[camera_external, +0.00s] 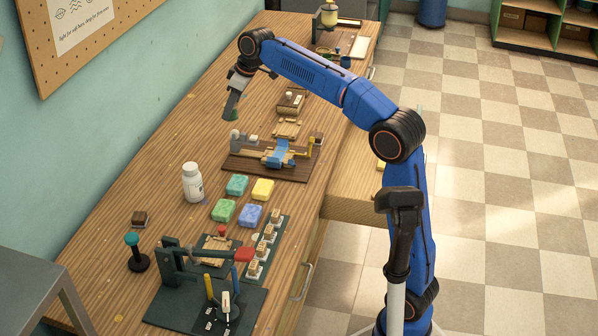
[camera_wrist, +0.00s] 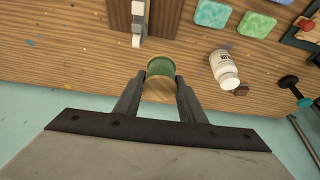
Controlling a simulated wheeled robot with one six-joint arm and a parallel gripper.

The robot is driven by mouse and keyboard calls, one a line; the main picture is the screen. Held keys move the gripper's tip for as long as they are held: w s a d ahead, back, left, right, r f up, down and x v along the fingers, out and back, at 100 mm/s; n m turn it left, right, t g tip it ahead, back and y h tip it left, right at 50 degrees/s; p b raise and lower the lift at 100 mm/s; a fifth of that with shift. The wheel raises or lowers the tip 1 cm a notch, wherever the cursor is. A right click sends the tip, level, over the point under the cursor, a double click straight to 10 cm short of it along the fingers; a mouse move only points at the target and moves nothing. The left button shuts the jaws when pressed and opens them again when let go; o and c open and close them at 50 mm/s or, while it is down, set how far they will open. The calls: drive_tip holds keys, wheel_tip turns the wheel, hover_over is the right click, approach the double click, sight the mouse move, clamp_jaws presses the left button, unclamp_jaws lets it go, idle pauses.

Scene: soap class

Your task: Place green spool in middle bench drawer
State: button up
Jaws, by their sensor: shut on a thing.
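My gripper (camera_external: 233,106) is above the back-left part of the wooden bench, near the wall. It is shut on the green spool (camera_external: 232,116), which shows as a small green piece at the fingertips. In the wrist view the green spool (camera_wrist: 161,66) sits between the two fingertips of my gripper (camera_wrist: 160,84), with bench wood visible below. The middle bench drawer (camera_external: 352,207) is pulled out from the bench's right side. My arm hides part of it, and a yellow thing (camera_external: 381,164) shows at its far end.
A white bottle (camera_external: 192,183), several soap bars (camera_external: 249,214) and a stamping press (camera_external: 205,258) stand nearer the camera. The wall is close on the left. More boards stand farther back.

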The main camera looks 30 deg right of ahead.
drive_tip(key=d+m, duration=0.2)
drive_tip(key=d, duration=1.4)
drive_tip(key=s+d+f+m+h, duration=0.1)
drive_tip(key=s+d+m, duration=0.1)
drive_tip(key=s+d, duration=0.65)
drive_tip(key=s+d+f+m+t+h, duration=0.1)
drive_tip(key=s+d+f+m, duration=0.2)
drive_tip(key=d, duration=1.1)
drive_tip(key=s+d+m+h, duration=0.1)
drive_tip(key=s+d+m, duration=0.1)
drive_tip(key=s+d, duration=0.7)
drive_tip(key=f, duration=1.1)
drive_tip(key=w+d+f, duration=0.1)
drive_tip(key=f, duration=1)
drive_tip(key=w+f, duration=0.1)
drive_tip(key=f, duration=1)
drive_tip(key=shift+w+d, duration=0.1)
drive_tip(key=shift+d, duration=0.3)
drive_tip(key=shift+f, duration=0.1)
drive_tip(key=o, duration=1)
